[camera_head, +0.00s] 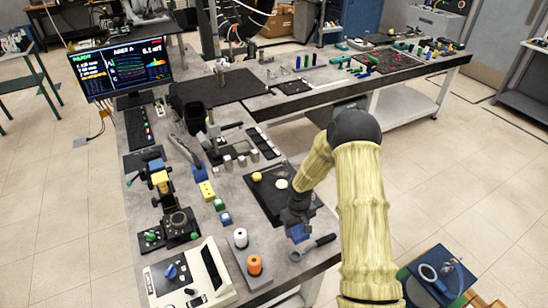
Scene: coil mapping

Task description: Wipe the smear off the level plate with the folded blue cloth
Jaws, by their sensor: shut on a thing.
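My gripper (299,219) points down at the right front part of the near bench, at the end of my pale yellow-sleeved arm. It is shut on a small blue thing, which looks like the folded blue cloth (298,233), just below it. The cloth is at the near edge of a dark square plate (264,203), which seems to be the level plate. I cannot tell whether the cloth touches it. A pale round patch (282,183) and a yellow round thing (257,176) show on the plate. I cannot tell whether the patch is the smear. My arm hides the plate's right side.
A grey wrench (312,248) lies just in front of the cloth. A monitor (120,68) stands at the back left.

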